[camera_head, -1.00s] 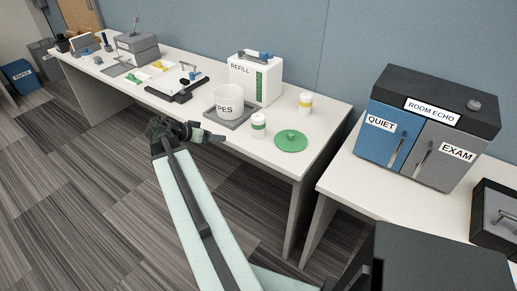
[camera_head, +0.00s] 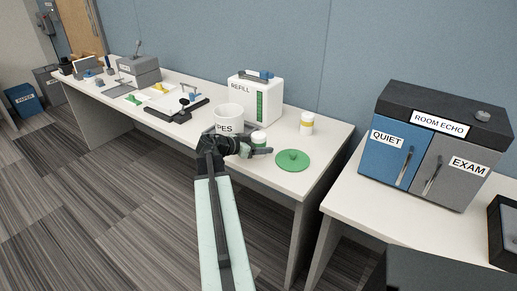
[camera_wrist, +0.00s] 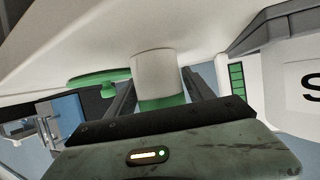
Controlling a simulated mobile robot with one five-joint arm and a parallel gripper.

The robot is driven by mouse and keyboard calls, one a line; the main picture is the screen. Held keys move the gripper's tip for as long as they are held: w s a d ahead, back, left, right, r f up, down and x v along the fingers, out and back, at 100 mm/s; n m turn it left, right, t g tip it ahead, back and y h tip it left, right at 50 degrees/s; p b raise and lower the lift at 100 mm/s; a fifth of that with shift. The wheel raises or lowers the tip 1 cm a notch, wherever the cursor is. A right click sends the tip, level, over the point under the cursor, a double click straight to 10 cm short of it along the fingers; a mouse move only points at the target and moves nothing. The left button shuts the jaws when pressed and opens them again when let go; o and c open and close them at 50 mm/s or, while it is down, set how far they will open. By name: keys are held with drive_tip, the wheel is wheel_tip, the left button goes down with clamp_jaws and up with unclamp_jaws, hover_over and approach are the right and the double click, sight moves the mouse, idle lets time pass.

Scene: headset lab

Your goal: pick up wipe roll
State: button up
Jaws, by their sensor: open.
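A small white wipe roll with a green band (camera_head: 259,138) stands upright near the table's front edge, partly hidden by my gripper (camera_head: 262,150) in the head view. In the wrist view, which looks upside down, the green-banded roll (camera_wrist: 155,75) sits between my two open fingers (camera_wrist: 158,88). I cannot tell whether they touch it. A similar white roll with a yellow band (camera_head: 306,124) stands behind and to the right. A white canister with letters ending in "PES" (camera_head: 229,118) is left of the green-banded roll, its base partly hidden by my gripper.
A green round lid with a knob (camera_head: 293,160) lies to the right, close to the roll. A white REFILL box (camera_head: 255,100) stands behind. A blue-and-grey cabinet (camera_head: 432,145) stands on the right table.

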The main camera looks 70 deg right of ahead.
drive_tip(key=shift+x, duration=0.95)
drive_tip(key=c, duration=1.2)
drive_tip(key=shift+r, duration=0.15)
